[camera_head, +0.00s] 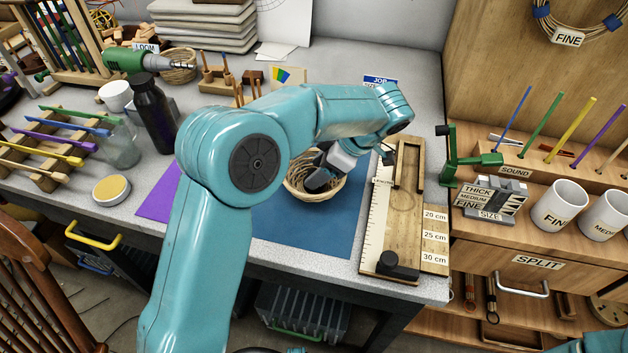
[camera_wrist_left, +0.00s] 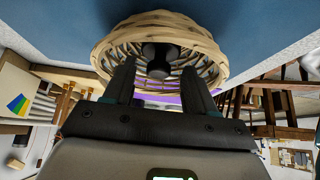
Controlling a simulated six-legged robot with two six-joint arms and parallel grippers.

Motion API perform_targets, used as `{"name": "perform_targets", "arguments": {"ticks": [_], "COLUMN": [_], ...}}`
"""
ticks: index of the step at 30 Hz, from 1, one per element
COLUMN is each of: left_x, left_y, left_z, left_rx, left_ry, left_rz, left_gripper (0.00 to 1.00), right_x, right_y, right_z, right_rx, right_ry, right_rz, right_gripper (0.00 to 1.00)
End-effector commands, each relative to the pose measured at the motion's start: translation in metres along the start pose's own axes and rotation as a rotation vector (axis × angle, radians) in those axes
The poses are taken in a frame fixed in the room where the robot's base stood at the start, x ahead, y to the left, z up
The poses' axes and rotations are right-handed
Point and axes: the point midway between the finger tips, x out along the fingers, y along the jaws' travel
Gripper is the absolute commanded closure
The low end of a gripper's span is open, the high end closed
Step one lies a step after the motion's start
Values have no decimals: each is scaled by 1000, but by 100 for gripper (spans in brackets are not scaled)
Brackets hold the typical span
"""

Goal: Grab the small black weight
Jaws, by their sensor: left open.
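A woven basket (camera_head: 318,192) stands on the blue mat, and it also shows in the left wrist view (camera_wrist_left: 107,50). In the left wrist view a small black weight (camera_wrist_left: 160,52) shows at the basket, between and beyond my fingers. In the head view this weight is hidden by my gripper and the basket. My left gripper (camera_head: 316,182) reaches down into the basket. In the left wrist view my left gripper (camera_wrist_left: 158,82) is open, a finger on each side of the black weight; contact cannot be told. My right gripper is not in view.
A wooden measuring board (camera_head: 377,225) with a black block (camera_head: 398,265) lies right of the blue mat (camera_head: 300,237). A green clamp (camera_head: 462,160) and white mugs (camera_head: 560,206) stand further right. A dark bottle (camera_head: 152,115) and glass jar (camera_head: 120,145) stand left.

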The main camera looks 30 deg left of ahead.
Motion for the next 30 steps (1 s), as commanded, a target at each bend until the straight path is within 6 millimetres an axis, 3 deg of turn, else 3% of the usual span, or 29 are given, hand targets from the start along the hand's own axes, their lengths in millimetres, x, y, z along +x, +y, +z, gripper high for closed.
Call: {"name": "perform_targets", "arguments": {"ticks": [4, 12, 13, 16, 18, 30], "left_x": [20, 24, 24, 24, 23, 12], "left_y": [1, 2, 2, 2, 2, 2], "left_z": [0, 0, 0, 0, 0, -7], "left_rx": [0, 0, 0, 0, -1, -3], "left_ry": [0, 0, 0, 0, 0, -2], "left_rz": [-1, 0, 0, 0, 1, 4], "left_gripper": [44, 44, 51, 83, 98, 98], "right_x": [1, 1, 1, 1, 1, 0], "right_y": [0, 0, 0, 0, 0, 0], "right_z": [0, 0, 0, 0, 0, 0], "right_rx": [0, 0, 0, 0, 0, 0], "right_ry": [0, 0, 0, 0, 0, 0], "right_rz": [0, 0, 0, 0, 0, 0], "right_gripper": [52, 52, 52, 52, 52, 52]}}
